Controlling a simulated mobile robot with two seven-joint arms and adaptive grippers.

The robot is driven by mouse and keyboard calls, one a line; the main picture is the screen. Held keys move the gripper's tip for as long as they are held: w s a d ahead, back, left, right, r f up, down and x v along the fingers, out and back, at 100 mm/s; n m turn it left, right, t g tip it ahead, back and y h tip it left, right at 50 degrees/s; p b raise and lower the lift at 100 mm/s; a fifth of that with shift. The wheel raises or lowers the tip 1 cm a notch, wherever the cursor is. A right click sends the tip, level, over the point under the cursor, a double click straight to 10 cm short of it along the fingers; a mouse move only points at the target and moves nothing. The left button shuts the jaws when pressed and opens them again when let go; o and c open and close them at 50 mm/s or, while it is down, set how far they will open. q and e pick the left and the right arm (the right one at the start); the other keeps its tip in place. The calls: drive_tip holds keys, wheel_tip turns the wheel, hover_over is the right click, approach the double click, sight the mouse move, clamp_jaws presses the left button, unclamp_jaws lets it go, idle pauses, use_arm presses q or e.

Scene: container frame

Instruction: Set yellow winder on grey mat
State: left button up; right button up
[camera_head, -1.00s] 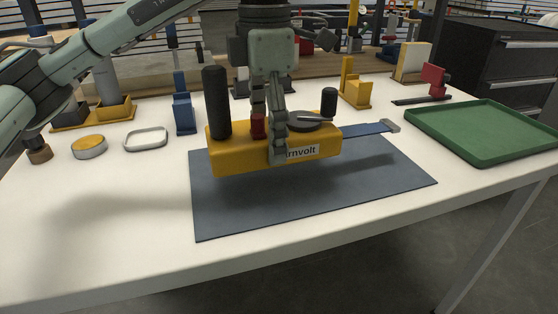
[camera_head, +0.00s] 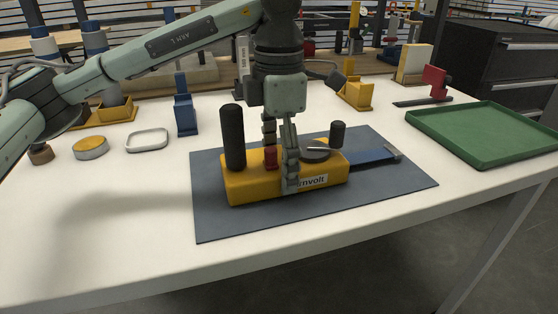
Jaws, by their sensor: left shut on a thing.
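The yellow winder (camera_head: 250,184) is a yellow block with a tall black handle, a short black knob, a grey disc, a red part and a blue strap. It sits upright over the middle of the grey mat (camera_head: 225,222) and appears to rest on it. My left gripper (camera_head: 281,172) comes down from above and is shut on the winder, its fingers at the front and back of the body. The fingers hide part of the label. My right gripper is not in view.
A green tray (camera_head: 483,158) lies at the right. A blue holder (camera_head: 186,115), a white oval dish (camera_head: 147,140) and a round yellow-topped tin (camera_head: 90,148) stand at the left. A yellow bracket (camera_head: 355,93) stands behind. The white table's front strip is clear.

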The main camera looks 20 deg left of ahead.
sight(279, 159)
use_arm(q)
drive_tip(key=o, duration=1.8)
drive_tip(key=shift+o, duration=0.2)
drive_tip(key=shift+r, duration=0.2)
wheel_tip(279, 159, up, 12)
drive_tip(key=p, duration=0.1)
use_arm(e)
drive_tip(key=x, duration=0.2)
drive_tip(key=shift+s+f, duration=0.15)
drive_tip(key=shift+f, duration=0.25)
use_arm(q)
drive_tip(key=shift+f, duration=0.1)
